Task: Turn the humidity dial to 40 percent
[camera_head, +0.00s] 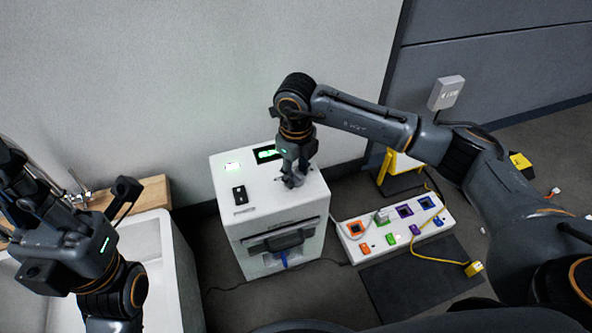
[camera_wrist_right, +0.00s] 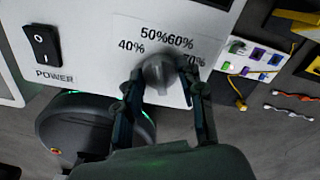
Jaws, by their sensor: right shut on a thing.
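The humidity dial (camera_wrist_right: 158,72) is a grey round knob on the white device (camera_head: 262,225). Printed marks of 40%, 50%, 60% and 70% arc around it in the right wrist view. I cannot clearly tell which mark its pointer faces. My right gripper (camera_wrist_right: 163,76) is shut on the dial, with one finger on each side of it. In the head view my right gripper (camera_head: 293,182) points down onto the device's top and hides the dial.
A black power switch (camera_wrist_right: 42,46) sits left of the dial. A lit green display (camera_head: 268,153) is at the top's back edge. A white board (camera_head: 375,255) with coloured sockets and a yellow cable lies right of the device. The white basin (camera_head: 170,260) stands left.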

